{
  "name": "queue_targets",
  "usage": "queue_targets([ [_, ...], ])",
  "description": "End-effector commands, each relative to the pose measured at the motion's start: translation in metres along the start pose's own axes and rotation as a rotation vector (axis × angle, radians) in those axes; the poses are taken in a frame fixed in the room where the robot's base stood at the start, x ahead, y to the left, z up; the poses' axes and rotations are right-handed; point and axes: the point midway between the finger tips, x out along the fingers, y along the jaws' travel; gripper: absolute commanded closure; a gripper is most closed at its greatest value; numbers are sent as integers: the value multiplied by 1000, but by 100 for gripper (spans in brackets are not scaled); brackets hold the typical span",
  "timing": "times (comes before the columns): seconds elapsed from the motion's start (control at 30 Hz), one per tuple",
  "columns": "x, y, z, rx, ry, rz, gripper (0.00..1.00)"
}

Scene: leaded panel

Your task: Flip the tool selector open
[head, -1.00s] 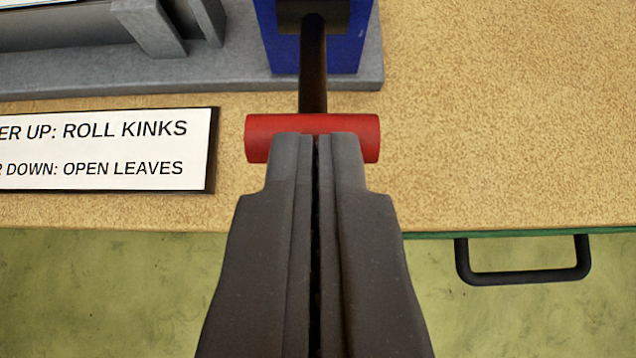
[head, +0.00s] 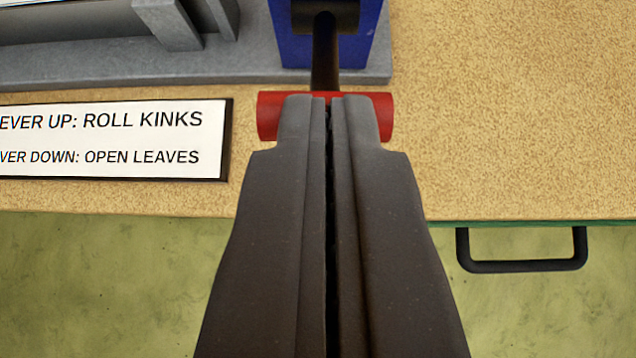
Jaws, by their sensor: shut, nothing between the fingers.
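The tool selector shows as a lever with a red crossbar handle (head: 268,117) on a dark rod (head: 325,60). The rod runs up to a dark pivot on a blue block (head: 367,45) at the top of the head view. My gripper (head: 329,98) is shut and empty. Its fingertips overlap the middle of the red handle and hide that part of it. I cannot tell whether they touch it or are just above it.
A white label (head: 110,140) at left reads lever up: roll kinks, lever down: open leaves. A grey metal base (head: 120,68) lies behind. The tan bench top (head: 510,120) is clear at right. A dark drawer handle (head: 520,265) sits below the bench edge.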

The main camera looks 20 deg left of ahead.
Motion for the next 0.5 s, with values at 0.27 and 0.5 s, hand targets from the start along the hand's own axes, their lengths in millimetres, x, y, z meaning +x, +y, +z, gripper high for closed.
queue_targets([
  [0.27,-27,0,-25,1,19,1,100],
  [0.5,-67,-2,-29,-2,18,0,100],
])
